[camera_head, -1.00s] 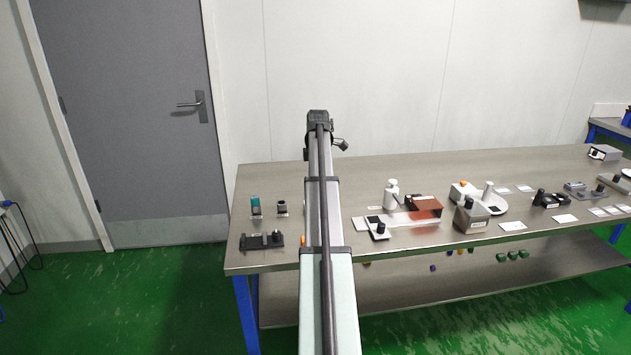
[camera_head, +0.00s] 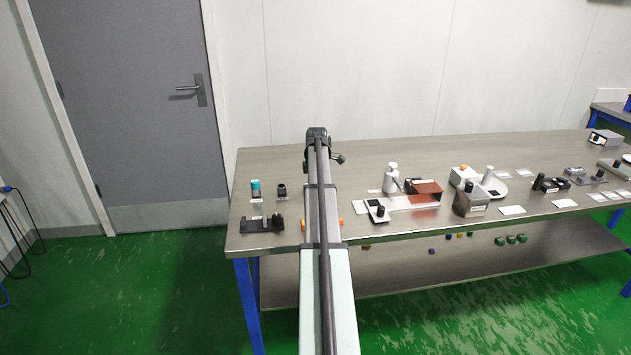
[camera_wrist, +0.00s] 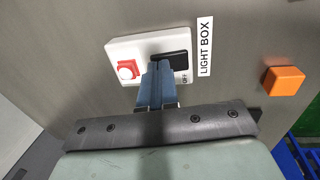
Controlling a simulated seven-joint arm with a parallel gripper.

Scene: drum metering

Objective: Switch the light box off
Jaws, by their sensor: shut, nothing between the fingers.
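The light box switch plate (camera_wrist: 128,47) is white, with a red button (camera_wrist: 129,70) on its left and a black rocker switch (camera_wrist: 172,62) on its right, in the wrist view. An "OFF" mark shows below the rocker and a "LIGHT BOX" label (camera_wrist: 205,45) stands to its right. My gripper (camera_wrist: 160,66) is shut and empty. Its blue fingertips overlap the lower left part of the rocker in the picture; I cannot tell whether they touch it. In the head view my arm hides the gripper and the plate.
An orange block (camera_wrist: 284,81) sits on the metal surface right of the label.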

